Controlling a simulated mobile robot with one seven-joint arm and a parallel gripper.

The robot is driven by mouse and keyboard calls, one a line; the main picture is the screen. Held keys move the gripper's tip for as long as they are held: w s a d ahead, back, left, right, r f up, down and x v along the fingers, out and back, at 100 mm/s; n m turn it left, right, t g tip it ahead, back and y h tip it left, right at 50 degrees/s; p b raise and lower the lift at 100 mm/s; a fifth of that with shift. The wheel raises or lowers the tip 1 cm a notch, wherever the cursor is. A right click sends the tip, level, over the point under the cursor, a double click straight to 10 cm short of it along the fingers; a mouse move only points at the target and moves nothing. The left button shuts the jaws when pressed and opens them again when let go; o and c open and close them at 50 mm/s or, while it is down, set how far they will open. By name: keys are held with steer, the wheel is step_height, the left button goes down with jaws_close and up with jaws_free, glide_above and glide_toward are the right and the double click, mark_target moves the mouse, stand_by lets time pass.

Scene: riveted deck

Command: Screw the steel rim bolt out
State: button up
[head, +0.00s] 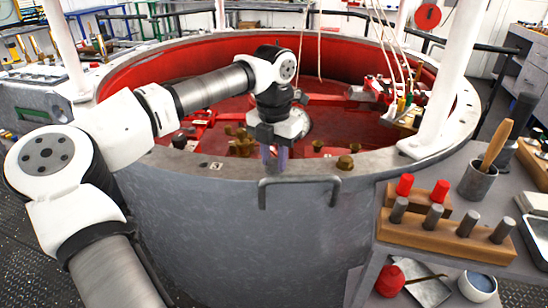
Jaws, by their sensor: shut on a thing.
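My gripper (274,168) points straight down at the near rim (310,168) of the large round grey tub. Its fingers are closed at the rim's top, just above the grey handle bar. The steel rim bolt is hidden between the fingers, so I cannot see how far it stands out of the rim.
The tub's red interior (330,100) holds brass fittings (240,142) behind my gripper. A white post (447,80) rises from the rim at right. A side bench at right carries a wooden block (445,233) with steel pegs and a brush pot (478,180).

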steer(key=n, duration=0.4)
steer(key=shift+s+f+n+b, duration=0.1)
steer(key=shift+f+n+b, duration=0.1)
steer(key=shift+n+b, duration=0.15)
steer(key=n, duration=0.3)
steer(key=shift+n+b, duration=0.25)
steer(key=shift+b, duration=0.1)
steer(key=n, duration=0.4)
steer(key=shift+n+b, duration=0.3)
steer(key=shift+b, duration=0.05)
steer(key=n, duration=0.3)
steer(key=shift+n, duration=0.3)
steer(key=n, duration=1.1)
steer(key=shift+n, duration=2.3)
